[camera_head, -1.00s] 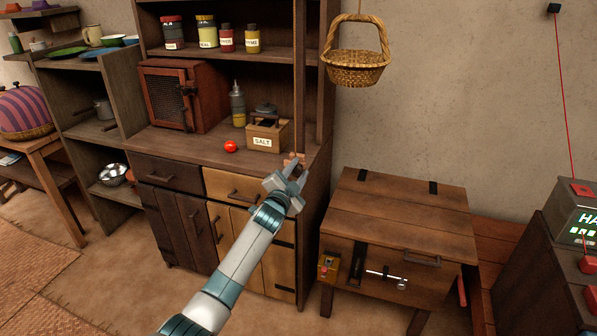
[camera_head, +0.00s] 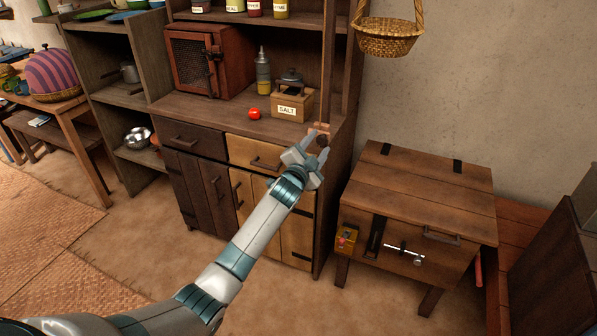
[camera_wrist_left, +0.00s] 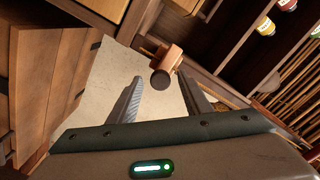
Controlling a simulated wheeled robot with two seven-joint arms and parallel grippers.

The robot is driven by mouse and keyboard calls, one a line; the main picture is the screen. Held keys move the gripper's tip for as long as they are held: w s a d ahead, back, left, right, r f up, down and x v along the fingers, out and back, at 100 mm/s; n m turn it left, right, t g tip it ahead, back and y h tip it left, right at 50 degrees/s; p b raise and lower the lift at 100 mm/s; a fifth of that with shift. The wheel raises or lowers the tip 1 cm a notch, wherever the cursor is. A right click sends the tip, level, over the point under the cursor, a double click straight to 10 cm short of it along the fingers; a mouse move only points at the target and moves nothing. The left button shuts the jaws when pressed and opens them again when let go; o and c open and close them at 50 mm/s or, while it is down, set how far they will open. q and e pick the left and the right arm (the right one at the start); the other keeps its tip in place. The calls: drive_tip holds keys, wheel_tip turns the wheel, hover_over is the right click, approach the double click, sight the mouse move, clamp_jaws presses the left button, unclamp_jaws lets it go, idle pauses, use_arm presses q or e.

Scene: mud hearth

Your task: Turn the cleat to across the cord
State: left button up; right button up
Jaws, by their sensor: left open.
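The cleat (camera_head: 320,130) is a small pinkish-wood piece with a dark round knob, at the right front edge of the cupboard's counter. In the left wrist view the cleat (camera_wrist_left: 170,58) lies just beyond my fingertips, its dark knob roughly centred between them. My left gripper (camera_head: 315,152) is open and empty, close to the cleat; I cannot tell whether it touches. A thin upright line, perhaps the cord (camera_head: 324,85), rises above the cleat along the cupboard's side. The gripper partly hides the area just below the cleat. My right gripper is not in view.
A wooden salt box (camera_head: 292,106) and a red tomato (camera_head: 254,114) stand on the counter behind the gripper. A wicker basket (camera_head: 388,38) hangs to the right. A wooden chest (camera_head: 425,190) stands below it, with bare floor before it.

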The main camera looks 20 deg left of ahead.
use_arm(q)
drive_tip(key=s+b, duration=0.1)
drive_tip(key=s, duration=1.4)
drive_tip(key=shift+s+a, duration=0.15)
drive_tip(key=shift+a, duration=0.3)
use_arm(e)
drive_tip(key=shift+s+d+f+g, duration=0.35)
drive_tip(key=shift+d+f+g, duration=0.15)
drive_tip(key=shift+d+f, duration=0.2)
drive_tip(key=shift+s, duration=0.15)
use_arm(q)
drive_tip(key=s+d+f+n+g, duration=0.15)
drive_tip(key=s+f, duration=0.25)
drive_tip(key=f, duration=0.7)
drive_tip(key=s+d+f+n+g, duration=0.15)
drive_tip(key=s+f, duration=0.35)
drive_tip(key=f, duration=0.7)
drive_tip(key=s+d+f+n+g, duration=0.1)
drive_tip(key=s+f+g, duration=0.25)
drive_tip(key=f, duration=0.75)
drive_tip(key=s+d+f+n+g, duration=0.2)
drive_tip(key=s+f, duration=1)
drive_tip(key=s, duration=0.3)
drive_tip(key=s+d+f+n+g+h, duration=0.1)
drive_tip(key=s+d+f+n+g, duration=0.1)
drive_tip(key=s+f, duration=1)
drive_tip(key=s+d+g, duration=0.1)
drive_tip(key=s, duration=0.2)
drive_tip(key=shift+d, duration=0.25)
